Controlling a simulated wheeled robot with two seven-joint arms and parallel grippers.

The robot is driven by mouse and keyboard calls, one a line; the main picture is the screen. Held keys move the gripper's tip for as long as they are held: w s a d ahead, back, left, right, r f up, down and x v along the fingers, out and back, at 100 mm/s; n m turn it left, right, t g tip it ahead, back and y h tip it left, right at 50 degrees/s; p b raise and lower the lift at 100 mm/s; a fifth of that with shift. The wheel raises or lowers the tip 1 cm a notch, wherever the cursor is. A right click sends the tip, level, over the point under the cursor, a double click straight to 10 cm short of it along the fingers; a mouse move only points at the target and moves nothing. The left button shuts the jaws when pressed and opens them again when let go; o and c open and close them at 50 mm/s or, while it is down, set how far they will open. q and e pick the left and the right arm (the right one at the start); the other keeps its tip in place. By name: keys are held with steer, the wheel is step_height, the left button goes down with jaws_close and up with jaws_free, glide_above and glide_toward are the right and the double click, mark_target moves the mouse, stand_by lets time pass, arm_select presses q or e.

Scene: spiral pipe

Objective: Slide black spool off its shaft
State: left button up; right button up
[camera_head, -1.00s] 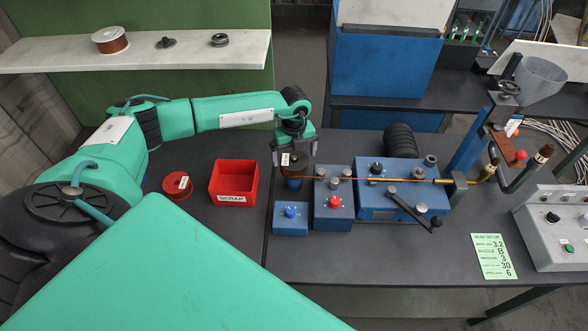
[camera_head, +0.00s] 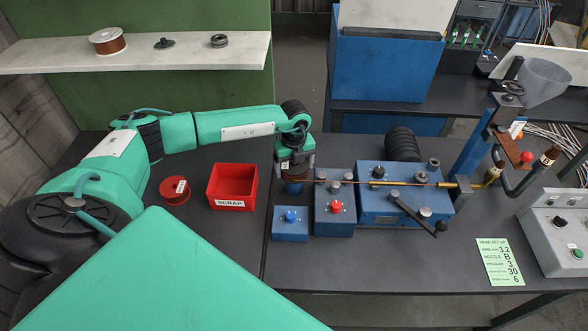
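My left gripper (camera_head: 294,172) points down at the left end of the blue winding machine (camera_head: 390,203). It sits over a dark round part (camera_head: 293,188), mostly hidden behind it, from which a thin copper-coloured line runs right to the machine. I cannot tell whether that part is the black spool or its shaft, nor whether the fingers are open or shut on it. A black ribbed cylinder (camera_head: 402,144) stands behind the machine, apart from my gripper. My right gripper is not in view.
A red scrap bin (camera_head: 233,203) and a red round tin (camera_head: 174,191) stand left of the gripper. The pale shelf (camera_head: 60,58) holds a copper spool (camera_head: 106,40) and two small dark parts.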

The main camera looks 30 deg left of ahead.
arm_select(q)
steer(key=shift+w+r, duration=0.1)
steer(key=shift+r, duration=0.15)
steer(key=shift+r+p, duration=0.5)
steer(key=shift+r, duration=0.15)
steer(key=shift+r+p, duration=1.05)
steer(key=shift+r, duration=0.6)
steer(key=shift+r+p, duration=1.2)
steer(key=shift+r, duration=0.7)
